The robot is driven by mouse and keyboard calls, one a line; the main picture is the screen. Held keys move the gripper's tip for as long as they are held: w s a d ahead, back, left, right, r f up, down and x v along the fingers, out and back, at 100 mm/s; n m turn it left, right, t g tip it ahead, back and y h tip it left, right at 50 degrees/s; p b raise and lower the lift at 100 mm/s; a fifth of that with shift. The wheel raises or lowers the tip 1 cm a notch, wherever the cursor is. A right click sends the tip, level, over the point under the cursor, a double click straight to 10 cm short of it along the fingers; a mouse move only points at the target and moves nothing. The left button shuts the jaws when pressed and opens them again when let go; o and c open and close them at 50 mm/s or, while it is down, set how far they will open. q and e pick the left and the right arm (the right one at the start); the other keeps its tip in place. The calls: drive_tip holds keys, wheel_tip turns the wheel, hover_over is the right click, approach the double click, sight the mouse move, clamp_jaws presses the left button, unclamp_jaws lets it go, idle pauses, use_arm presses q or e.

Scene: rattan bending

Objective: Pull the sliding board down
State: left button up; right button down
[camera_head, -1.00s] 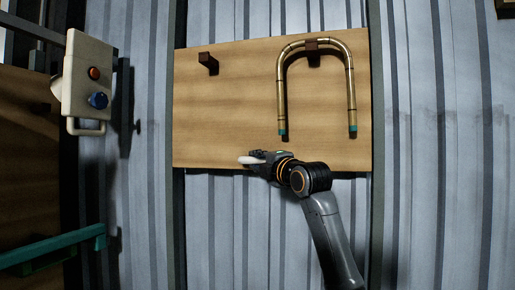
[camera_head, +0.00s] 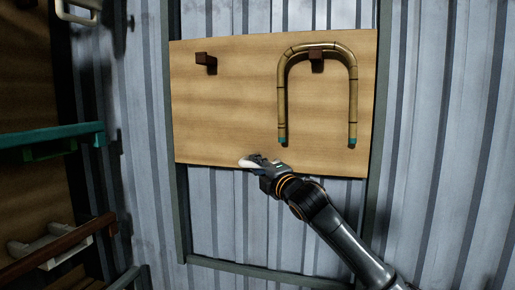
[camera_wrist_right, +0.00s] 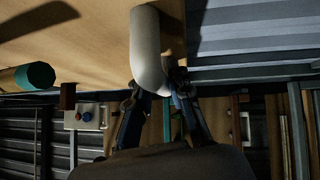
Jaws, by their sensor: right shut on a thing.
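The sliding board (camera_head: 215,120) is a light wooden panel between two dark vertical rails in the head view. Its white handle (camera_head: 247,162) sits at the lower edge, left of the middle. My right gripper (camera_head: 259,164) is at that handle, its arm coming in from the lower right. In the right wrist view the white handle (camera_wrist_right: 147,45) runs down between the fingers of the gripper (camera_wrist_right: 157,88), which is shut on it. The fingers partly hide its end. My left gripper is not in view.
A bent rattan piece (camera_head: 282,100) with teal ends hangs in an upside-down U over a dark peg on the board. Another peg (camera_head: 205,59) is at upper left. A crossbar (camera_head: 260,270) joins the rails below, with clear corrugated wall between it and the board.

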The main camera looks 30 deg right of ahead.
wheel_tip(320, 180, down, 7)
drive_tip(key=b, duration=0.2)
idle(0.3)
drive_tip(key=c, duration=1.2)
unclamp_jaws()
drive_tip(key=shift+a, duration=0.1)
drive_tip(key=shift+r, duration=0.1)
drive_tip(key=shift+s, duration=0.15)
drive_tip(key=s+f, duration=0.1)
drive_tip(key=s, duration=1)
drive_tip(key=shift+s+a+f, duration=0.3)
drive_tip(key=shift+a, duration=0.1)
